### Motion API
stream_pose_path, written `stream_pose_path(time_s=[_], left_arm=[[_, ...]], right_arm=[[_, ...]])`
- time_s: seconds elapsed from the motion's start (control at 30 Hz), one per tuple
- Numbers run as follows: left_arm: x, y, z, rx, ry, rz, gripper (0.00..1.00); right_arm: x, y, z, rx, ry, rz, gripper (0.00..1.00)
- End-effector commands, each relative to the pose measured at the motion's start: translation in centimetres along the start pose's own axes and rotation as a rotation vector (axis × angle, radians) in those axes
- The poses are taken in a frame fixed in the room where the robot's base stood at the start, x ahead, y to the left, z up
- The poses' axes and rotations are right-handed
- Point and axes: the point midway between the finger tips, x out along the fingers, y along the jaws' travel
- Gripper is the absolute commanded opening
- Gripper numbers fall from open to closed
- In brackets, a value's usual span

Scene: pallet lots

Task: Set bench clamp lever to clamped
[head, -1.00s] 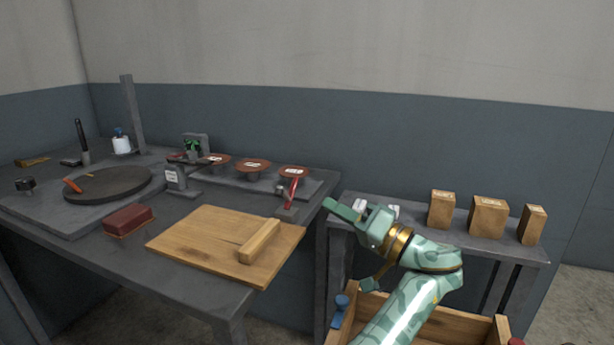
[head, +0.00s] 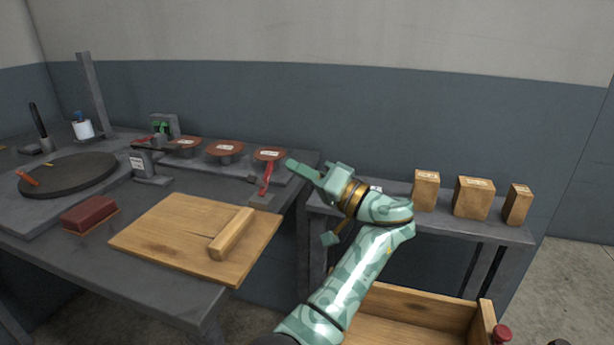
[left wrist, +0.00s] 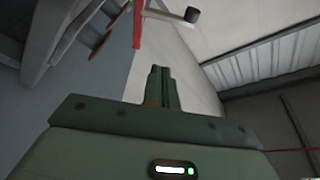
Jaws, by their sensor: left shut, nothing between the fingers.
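The bench clamp lever (head: 267,178) is red and stands up, slightly tilted, from a grey base (head: 261,199) at the right edge of the dark workbench. My left gripper (head: 291,165) is just right of the lever's upper end in the head view, with a small gap in the picture; their depth apart cannot be told. Its fingers are together and empty, and they also show shut in the left wrist view (left wrist: 161,86). A red bar (left wrist: 137,24) at the top of that view may be the lever. My right gripper is not in view.
A wooden board (head: 165,242) with a wooden block (head: 231,234) lies near the bench front. Red-brown discs (head: 225,149) stand behind. A side shelf (head: 450,225) holds wooden blocks (head: 474,198). A wooden crate (head: 420,306) is below it.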

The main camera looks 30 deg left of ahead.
Motion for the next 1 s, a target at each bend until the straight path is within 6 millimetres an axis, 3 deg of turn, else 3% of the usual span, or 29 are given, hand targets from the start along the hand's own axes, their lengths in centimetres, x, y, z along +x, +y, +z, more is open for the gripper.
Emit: stream_pose_path(time_s=[0.27,0.5,1.0], left_arm=[[6.0,0.0,0.0,-0.001,0.0,-0.004,0.0],[4.5,0.1,3.2,0.003,0.002,0.0,0.0],[4.3,0.0,3.8,0.001,0.001,0.0,0.0]], right_arm=[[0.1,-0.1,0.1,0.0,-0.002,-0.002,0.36],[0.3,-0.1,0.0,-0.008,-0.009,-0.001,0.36],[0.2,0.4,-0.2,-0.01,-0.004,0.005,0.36]])
